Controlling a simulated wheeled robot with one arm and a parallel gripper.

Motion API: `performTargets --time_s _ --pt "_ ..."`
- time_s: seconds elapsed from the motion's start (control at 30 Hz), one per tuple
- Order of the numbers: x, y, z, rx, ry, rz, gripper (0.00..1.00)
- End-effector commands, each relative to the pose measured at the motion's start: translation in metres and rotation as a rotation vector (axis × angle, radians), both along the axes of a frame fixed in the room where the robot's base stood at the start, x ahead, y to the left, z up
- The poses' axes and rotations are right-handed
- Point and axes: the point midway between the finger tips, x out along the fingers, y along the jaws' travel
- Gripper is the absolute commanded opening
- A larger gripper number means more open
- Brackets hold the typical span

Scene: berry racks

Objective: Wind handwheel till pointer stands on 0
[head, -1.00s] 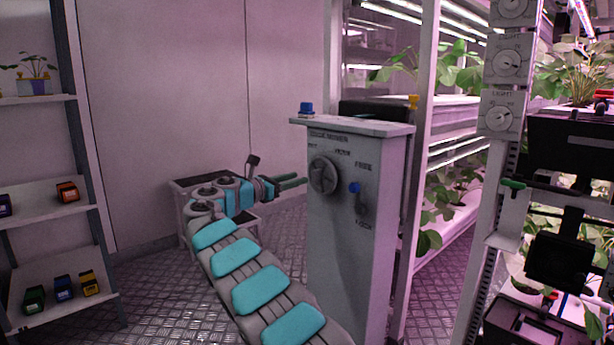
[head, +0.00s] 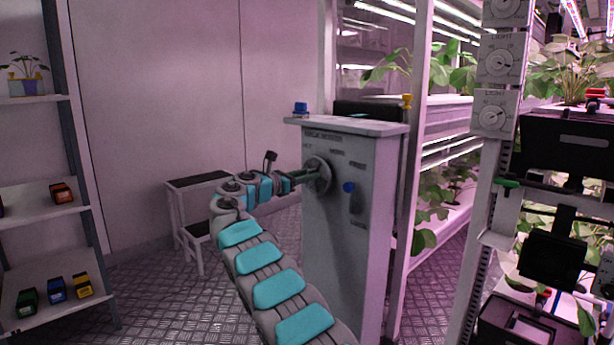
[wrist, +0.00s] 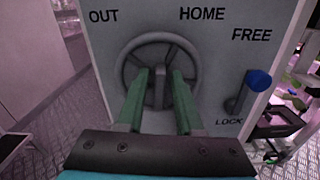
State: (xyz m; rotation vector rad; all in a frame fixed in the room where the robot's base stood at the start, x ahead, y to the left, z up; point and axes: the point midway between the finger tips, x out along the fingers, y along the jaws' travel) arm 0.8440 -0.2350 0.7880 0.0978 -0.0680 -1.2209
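The grey handwheel (wrist: 126,73) is on the front of a grey cabinet (head: 340,255), under the words OUT and HOME; it also shows in the head view (head: 325,163). My gripper (wrist: 158,72) has its two green fingers apart at the wheel, one on each side of an upright grey spoke or hub bar. Narrow gaps seem to show beside the bar, and contact is not clear. In the head view my gripper (head: 314,175) reaches the wheel from the left. A pointer and a 0 mark cannot be made out.
A lever with a blue knob (wrist: 260,80) is right of the wheel, its knob up near FREE, with LOCK below. A small step stool (head: 200,185) stands behind my arm. Plant racks (head: 450,190) stand at right, and shelves (head: 45,213) at left.

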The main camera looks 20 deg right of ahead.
Motion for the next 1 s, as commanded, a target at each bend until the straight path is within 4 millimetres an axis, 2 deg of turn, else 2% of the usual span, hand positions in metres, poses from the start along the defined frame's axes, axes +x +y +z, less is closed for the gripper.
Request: performTargets --time_s 0.03,0.3,1.0 --pt "0.0001 0.0001 -0.0001 0.000 0.000 0.000 0.28" --pt "0.0000 0.0003 -0.0001 0.000 0.000 0.000 0.00" --pt "-0.0009 0.0000 0.0015 0.019 -0.052 0.000 0.00"
